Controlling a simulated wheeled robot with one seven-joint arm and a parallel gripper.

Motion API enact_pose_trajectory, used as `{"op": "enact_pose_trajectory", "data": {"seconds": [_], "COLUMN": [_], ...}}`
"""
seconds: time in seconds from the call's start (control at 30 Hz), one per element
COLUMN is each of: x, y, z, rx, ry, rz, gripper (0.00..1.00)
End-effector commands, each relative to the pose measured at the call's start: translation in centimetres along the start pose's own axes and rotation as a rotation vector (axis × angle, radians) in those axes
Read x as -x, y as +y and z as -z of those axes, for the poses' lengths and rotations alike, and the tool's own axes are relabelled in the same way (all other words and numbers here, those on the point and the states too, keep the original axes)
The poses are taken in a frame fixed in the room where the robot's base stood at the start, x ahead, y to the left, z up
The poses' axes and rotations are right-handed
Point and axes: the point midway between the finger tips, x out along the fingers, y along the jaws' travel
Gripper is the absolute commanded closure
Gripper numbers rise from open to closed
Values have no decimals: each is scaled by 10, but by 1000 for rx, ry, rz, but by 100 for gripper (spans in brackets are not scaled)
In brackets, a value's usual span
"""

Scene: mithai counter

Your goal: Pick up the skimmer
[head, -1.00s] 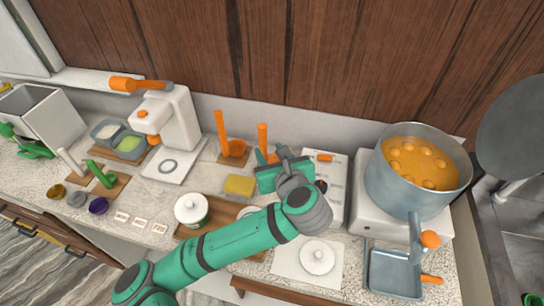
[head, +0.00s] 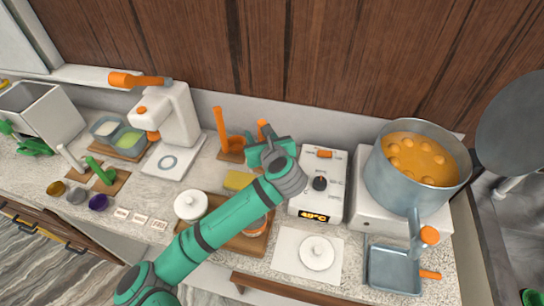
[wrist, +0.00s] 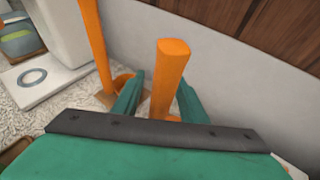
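Two orange long-handled tools stand upright by the back wall. The right one, which I take to be the skimmer (head: 262,131), is mostly hidden behind my gripper (head: 267,151) in the head view. In the wrist view its thick orange handle (wrist: 171,70) rises between the two green fingers of my gripper (wrist: 160,90), which are apart. The handle looks nearer the right finger; I cannot tell whether they touch. The handle's lower end and the tool's head are hidden. The left tool (head: 220,127) has an orange cup-like bottom and stands on a wooden base.
A yellow sponge (head: 237,180) and a lidded white jar (head: 190,206) are to the left. A white dispenser (head: 178,120) stands further left.

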Motion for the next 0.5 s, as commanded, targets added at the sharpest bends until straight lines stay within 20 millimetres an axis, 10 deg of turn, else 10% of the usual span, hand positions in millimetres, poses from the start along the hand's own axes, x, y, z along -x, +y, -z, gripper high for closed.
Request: {"op": "enact_pose_trajectory", "data": {"seconds": [0.2, 0.37, 0.5], "x": [-1, 0, 0], "y": [0, 0, 0], "z": [0, 0, 0], "rx": [0, 0, 0], "ry": [0, 0, -1], "rz": [1, 1, 1], "gripper": [61, 99, 100]}}
